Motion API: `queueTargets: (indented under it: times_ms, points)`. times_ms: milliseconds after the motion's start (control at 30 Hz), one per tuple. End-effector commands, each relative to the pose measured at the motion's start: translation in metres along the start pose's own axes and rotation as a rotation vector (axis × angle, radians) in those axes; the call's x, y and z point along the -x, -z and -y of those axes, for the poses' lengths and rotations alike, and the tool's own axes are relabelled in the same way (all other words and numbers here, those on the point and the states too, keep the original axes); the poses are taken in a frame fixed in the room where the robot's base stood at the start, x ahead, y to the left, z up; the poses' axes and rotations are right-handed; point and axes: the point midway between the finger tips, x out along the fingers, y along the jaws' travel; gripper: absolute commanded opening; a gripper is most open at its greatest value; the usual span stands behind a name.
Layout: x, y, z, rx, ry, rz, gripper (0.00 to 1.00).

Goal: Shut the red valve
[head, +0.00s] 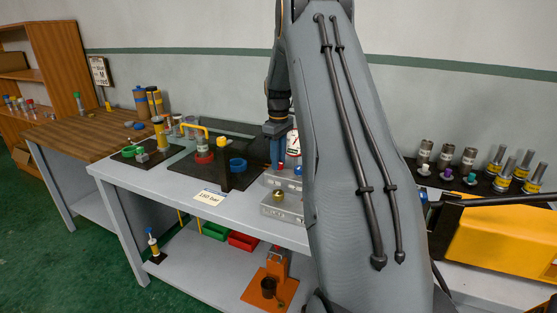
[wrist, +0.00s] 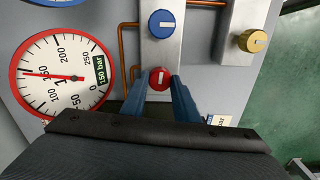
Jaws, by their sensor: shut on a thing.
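The red valve (wrist: 159,78) is a round knob with a short white mark that runs roughly up and down in the wrist view. My gripper (wrist: 160,86) has its two blue fingers on either side of the knob, shut on it. In the head view my gripper (head: 276,154) points down at the metal valve blocks on the bench, and the arm hides much of that area. A red-rimmed pressure gauge (wrist: 62,75) labelled 150 bar is left of the red valve, its needle pointing left.
A blue knob (wrist: 162,23) sits on the same metal strip above the red valve. A yellow knob (wrist: 252,40) is on a block to the right. Copper pipes run between them. A yellow box (head: 500,240) stands at the right of the bench.

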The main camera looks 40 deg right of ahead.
Motion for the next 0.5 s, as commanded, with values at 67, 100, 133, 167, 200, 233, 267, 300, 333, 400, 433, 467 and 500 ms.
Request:
queueTargets:
  times_ms: [67, 100, 133, 167, 200, 233, 267, 300, 333, 400, 433, 467, 500]
  points:
    - [0.0005, 0.0002, 0.0000, -0.045, 0.000, 0.000, 0.05]
    - [0.0005, 0.0002, 0.0000, -0.073, 0.000, 0.000, 0.05]
    - [0.0005, 0.0002, 0.0000, -0.097, 0.000, 0.000, 0.05]
    - [0.0005, 0.0002, 0.0000, -0.121, 0.000, 0.000, 0.05]
    - [0.0006, 0.0002, 0.0000, -0.155, 0.000, 0.000, 0.05]
    - [0.0006, 0.0002, 0.0000, -0.181, 0.000, 0.000, 0.05]
    - [0.0006, 0.0002, 0.0000, -0.209, 0.000, 0.000, 0.05]
    - [0.0006, 0.0002, 0.0000, -0.247, 0.000, 0.000, 0.05]
    - [0.0006, 0.0002, 0.0000, -0.275, 0.000, 0.000, 0.05]
    - [0.0006, 0.0002, 0.0000, -0.342, 0.000, 0.000, 0.05]
    - [0.0006, 0.0002, -0.0001, -0.371, 0.000, 0.000, 0.05]
    - [0.0007, 0.0002, -0.0001, -0.399, 0.000, 0.000, 0.05]
    - [0.0007, 0.0002, -0.0001, -0.438, 0.000, 0.000, 0.05]
